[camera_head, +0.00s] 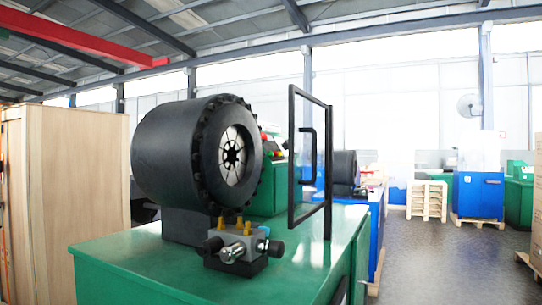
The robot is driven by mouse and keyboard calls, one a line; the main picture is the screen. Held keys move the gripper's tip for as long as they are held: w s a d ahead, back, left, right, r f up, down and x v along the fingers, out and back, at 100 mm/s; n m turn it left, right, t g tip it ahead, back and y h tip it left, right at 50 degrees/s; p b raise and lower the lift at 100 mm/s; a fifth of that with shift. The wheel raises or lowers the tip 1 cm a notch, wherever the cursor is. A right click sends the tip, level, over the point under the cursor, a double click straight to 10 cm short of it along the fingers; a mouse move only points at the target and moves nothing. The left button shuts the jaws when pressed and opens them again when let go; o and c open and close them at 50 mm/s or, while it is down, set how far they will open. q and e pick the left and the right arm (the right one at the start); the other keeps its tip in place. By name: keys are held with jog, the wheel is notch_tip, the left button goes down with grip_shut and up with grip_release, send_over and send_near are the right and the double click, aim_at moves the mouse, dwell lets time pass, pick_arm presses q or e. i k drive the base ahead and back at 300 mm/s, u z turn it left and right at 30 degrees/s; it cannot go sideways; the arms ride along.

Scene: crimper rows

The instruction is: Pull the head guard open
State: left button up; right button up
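The head guard (328,160) is a clear panel in a black frame with a black handle (309,155) on it. It stands upright to the right of the round black crimper head (190,150), at an angle to the head's face. A gap shows between the guard and the head, and the round die opening (232,155) is not covered from this view. Neither of my grippers is in view.
The crimper stands on a green bench (150,262), with a grey valve block (238,242) at its front. A wooden crate (65,180) is at left. Other machines, wooden pallets (427,199) and a blue cabinet (478,194) stand behind. Open floor (440,265) lies to the right.

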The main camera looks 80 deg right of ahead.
aim_at(294, 222)
jog(key=k, duration=0.55)
jog(key=z, duration=0.75)
